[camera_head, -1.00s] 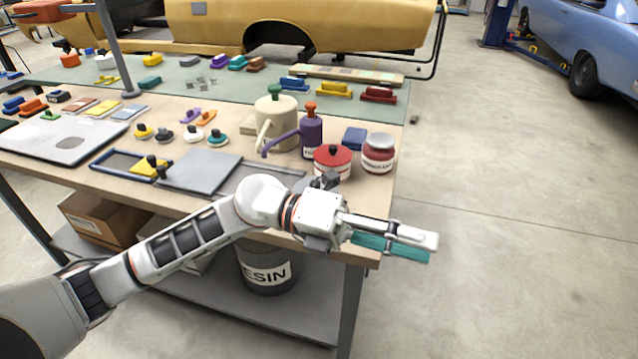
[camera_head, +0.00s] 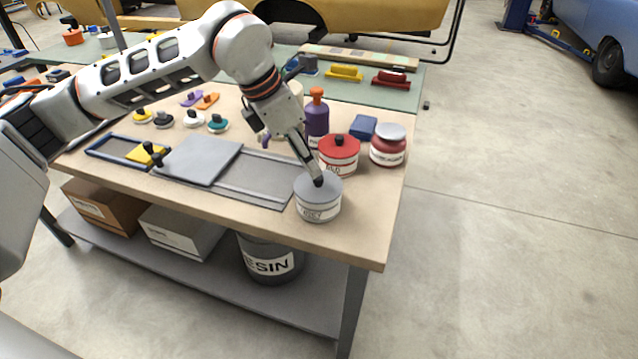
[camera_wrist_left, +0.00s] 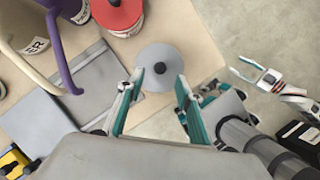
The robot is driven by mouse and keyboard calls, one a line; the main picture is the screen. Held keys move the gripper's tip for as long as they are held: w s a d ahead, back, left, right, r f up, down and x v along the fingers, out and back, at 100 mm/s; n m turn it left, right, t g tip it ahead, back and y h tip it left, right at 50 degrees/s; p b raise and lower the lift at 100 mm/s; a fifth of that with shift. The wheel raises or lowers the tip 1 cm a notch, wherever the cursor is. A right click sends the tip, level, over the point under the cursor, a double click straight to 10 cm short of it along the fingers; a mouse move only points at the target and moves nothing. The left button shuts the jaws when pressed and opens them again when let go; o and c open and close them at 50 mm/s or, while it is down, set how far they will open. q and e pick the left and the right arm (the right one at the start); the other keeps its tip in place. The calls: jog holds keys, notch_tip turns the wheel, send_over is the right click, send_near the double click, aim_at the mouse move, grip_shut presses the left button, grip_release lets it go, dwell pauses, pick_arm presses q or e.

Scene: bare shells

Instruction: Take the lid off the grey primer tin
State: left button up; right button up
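The grey primer tin (camera_head: 319,208) stands upright near the front right corner of the bench, with its grey lid (camera_head: 305,188) on. The lid has a dark round knob (camera_head: 318,181). My left gripper (camera_head: 314,177) reaches down from above, its tips close to the knob. In the left wrist view the left gripper (camera_wrist_left: 160,77) is open, with one finger on each side of the knob (camera_wrist_left: 159,68) and the lid (camera_wrist_left: 160,52) beyond. I cannot tell whether the fingers touch it. My right gripper (camera_wrist_left: 238,66) shows open and empty at the right of the wrist view.
A red tin (camera_head: 339,160) stands just behind the grey tin, with a dark red jar (camera_head: 388,150) and a purple bottle (camera_head: 317,125) nearby. A grey sheet (camera_head: 200,160) lies left. The bench's front right corner (camera_head: 375,245) is bare.

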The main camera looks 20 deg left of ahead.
aim_at(318, 182)
pick_arm(q)
jog(key=x, duration=0.6)
jog(key=shift+w+d+r, duration=0.1)
jog(key=shift+d+r, duration=0.05)
grip_shut()
